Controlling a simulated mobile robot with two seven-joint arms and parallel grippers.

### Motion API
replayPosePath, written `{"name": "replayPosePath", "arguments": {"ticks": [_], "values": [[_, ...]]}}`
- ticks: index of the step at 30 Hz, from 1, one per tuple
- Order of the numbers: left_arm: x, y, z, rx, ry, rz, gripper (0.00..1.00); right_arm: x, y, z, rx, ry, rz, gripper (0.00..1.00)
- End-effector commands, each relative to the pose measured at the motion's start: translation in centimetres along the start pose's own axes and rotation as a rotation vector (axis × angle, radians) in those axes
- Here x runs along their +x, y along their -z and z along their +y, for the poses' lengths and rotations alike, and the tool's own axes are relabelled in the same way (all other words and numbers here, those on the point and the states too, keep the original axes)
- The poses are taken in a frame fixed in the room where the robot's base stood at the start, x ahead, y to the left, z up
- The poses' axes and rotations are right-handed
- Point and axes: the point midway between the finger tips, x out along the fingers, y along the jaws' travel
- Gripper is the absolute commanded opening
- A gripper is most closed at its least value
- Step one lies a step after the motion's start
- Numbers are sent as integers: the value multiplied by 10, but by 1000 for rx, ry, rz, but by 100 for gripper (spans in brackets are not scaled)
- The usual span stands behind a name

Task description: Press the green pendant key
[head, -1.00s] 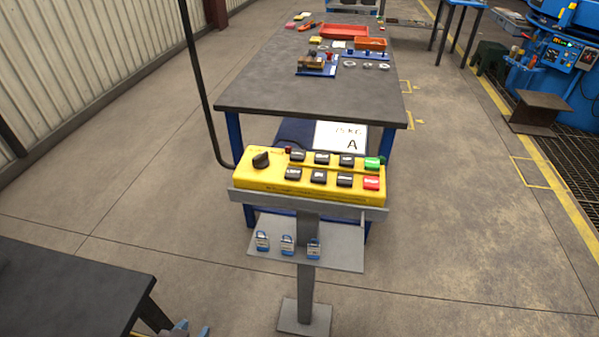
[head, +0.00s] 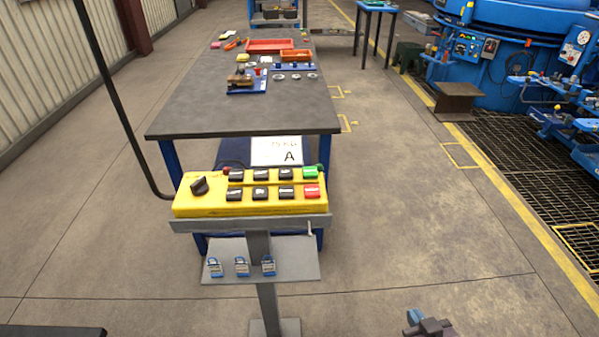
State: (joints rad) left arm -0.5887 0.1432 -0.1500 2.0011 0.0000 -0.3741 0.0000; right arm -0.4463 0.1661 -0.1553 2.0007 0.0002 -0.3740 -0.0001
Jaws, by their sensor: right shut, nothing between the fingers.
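The yellow pendant (head: 222,209) lies on a grey stand in the head view, left of centre. Its green key (head: 310,173) is at the right end of the upper row, just above the red key (head: 311,192). Several black keys and a black rotary knob (head: 199,186) are also on it. My right gripper (head: 415,318) shows at the bottom edge, right of the stand, low and well apart from the pendant. It is shut and empty, and mostly cut off by the frame. My left gripper is not in view.
A shelf (head: 300,262) with several small padlocks sticks out below the pendant. Behind stands a dark workbench (head: 190,112) with red trays (head: 270,46). A black cable hangs at the left. Open floor (head: 420,220) lies to the right; blue machinery stands far right.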

Motion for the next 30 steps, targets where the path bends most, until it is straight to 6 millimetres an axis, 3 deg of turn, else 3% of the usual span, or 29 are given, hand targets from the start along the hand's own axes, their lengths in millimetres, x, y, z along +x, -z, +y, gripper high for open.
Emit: {"name": "replayPosePath", "arguments": {"ticks": [1, 9, 15, 22, 30], "values": [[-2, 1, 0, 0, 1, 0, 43, 11, 23, -2, -16, 13, 42, 0], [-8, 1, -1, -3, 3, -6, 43, 52, 121, -22, -119, 80, 218, 0], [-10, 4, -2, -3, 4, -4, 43, 73, 197, -38, -259, 100, 360, 0], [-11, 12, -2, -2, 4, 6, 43, 82, 285, -61, -470, 90, 557, 0], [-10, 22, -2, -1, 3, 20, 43, 72, 387, -96, -789, 36, 838, 0]]}}
